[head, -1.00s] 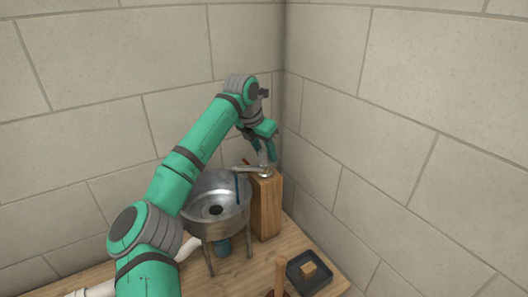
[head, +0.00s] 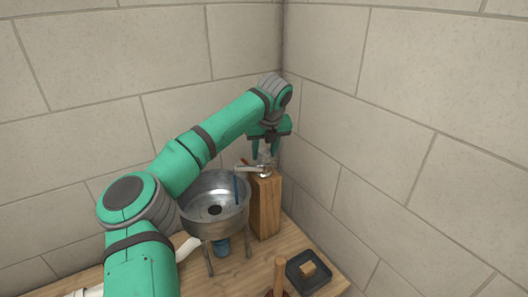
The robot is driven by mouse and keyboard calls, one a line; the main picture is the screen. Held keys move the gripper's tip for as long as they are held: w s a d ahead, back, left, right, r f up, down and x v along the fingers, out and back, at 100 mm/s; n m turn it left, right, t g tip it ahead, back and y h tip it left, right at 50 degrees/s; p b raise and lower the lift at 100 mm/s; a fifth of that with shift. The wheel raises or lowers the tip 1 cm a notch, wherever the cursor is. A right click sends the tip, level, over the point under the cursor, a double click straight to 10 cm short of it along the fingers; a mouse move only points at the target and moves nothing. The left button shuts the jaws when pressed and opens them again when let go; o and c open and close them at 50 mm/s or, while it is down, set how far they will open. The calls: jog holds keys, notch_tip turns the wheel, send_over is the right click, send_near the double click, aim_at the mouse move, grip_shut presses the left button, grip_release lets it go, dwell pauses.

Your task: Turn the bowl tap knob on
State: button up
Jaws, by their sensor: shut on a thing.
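The metal bowl (head: 190,218) stands on thin legs at the back of the wooden bench. The bowl tap (head: 248,169) sits on top of a wooden block at the bowl's right, its spout reaching left over the rim. My gripper (head: 264,155) points down over the tap, one finger on each side of the tap knob (head: 265,159), and is shut on it. The knob is small and partly hidden between the fingers. A thin blue upright strip (head: 237,189) shows below the spout, in front of the bowl's inner wall; I cannot tell if it is water.
The wooden block (head: 265,208) stands close to the corner of two tiled walls. A small red piece (head: 245,162) shows beside the tap. At the front right are a dark square tray (head: 297,277) holding a tan block and an upright wooden handle (head: 280,274). A white pipe (head: 187,248) runs at left.

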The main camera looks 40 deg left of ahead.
jog(key=shift+n+g+y, duration=0.3)
jog(key=shift+n+g, duration=0.3)
jog(key=shift+n, duration=1.1)
jog(key=o, duration=1.1)
jog(key=shift+c, duration=0.2)
jog(key=shift+r, duration=0.25)
jog(key=v, duration=1)
jog(key=shift+d, duration=0.2)
jog(key=shift+r, duration=0.1)
